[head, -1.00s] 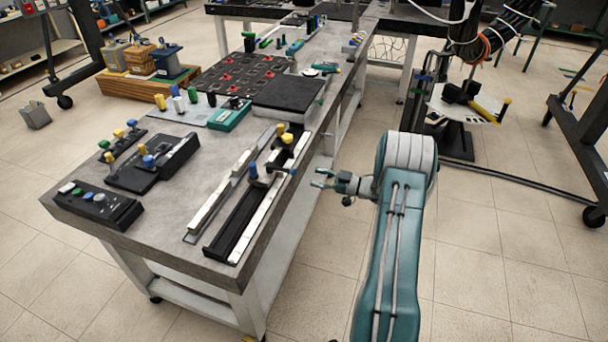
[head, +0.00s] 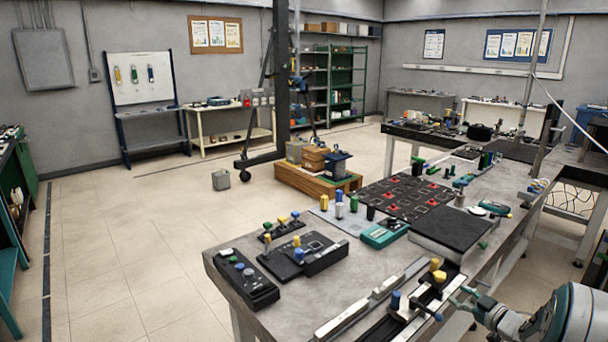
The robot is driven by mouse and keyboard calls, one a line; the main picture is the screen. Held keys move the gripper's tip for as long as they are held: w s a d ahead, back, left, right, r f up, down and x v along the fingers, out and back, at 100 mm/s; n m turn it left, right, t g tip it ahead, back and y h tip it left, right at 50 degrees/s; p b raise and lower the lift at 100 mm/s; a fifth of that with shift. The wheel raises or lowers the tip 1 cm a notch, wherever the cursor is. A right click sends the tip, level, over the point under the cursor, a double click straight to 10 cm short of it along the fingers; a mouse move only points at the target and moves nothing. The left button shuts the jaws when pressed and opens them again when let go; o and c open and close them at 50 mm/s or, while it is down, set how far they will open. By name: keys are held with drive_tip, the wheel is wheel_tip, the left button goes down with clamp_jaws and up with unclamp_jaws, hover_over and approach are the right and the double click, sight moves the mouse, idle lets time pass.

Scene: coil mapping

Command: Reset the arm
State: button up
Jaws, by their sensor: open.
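My arm (head: 568,318) shows only in part at the bottom right corner of the head view. Its teal and pale rounded link is cut off by the frame edge. My gripper (head: 463,299) points left with its jaws open. It appears at the right edge of the grey workbench (head: 235,240), close to the rail fixture (head: 405,310) with yellow and blue knobs in the picture. I cannot tell whether it is over the bench edge or beside it. I see nothing between its fingers.
The bench carries a black control box (head: 243,278), a dark flat block (head: 450,233) and a black panel with red parts (head: 405,195). A wooden pallet (head: 310,182) with boxes stands behind it. The floor (head: 120,245) at left is largely clear.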

drive_tip(key=w+a+r+m+h, duration=0.1)
drive_tip(key=a+r+h, duration=0.15)
drive_tip(key=r, duration=0.35)
drive_tip(key=a+r+m+h, duration=0.2)
drive_tip(key=r+h, duration=0.1)
drive_tip(key=r, duration=0.2)
drive_tip(key=s+a+r+m+g+h, duration=0.2)
drive_tip(key=s+a+r+m+h, duration=0.1)
drive_tip(key=s+a+r+h, duration=0.25)
drive_tip(key=s+a+m+g+y, duration=0.1)
drive_tip(key=s+a+g, duration=0.1)
drive_tip(key=s+a, duration=0.4)
drive_tip(key=s+a+f+m+g+y, duration=0.1)
drive_tip(key=s+a, duration=0.4)
drive_tip(key=s, duration=0.8)
drive_tip(key=s+a+f+g+y, duration=0.1)
drive_tip(key=s+a+g, duration=0.3)
drive_tip(key=s, duration=0.6)
drive_tip(key=a+y, duration=0.1)
drive_tip(key=a, duration=0.1)
drive_tip(key=shift+s+a+m+y, duration=0.3)
drive_tip(key=shift+m, duration=0.1)
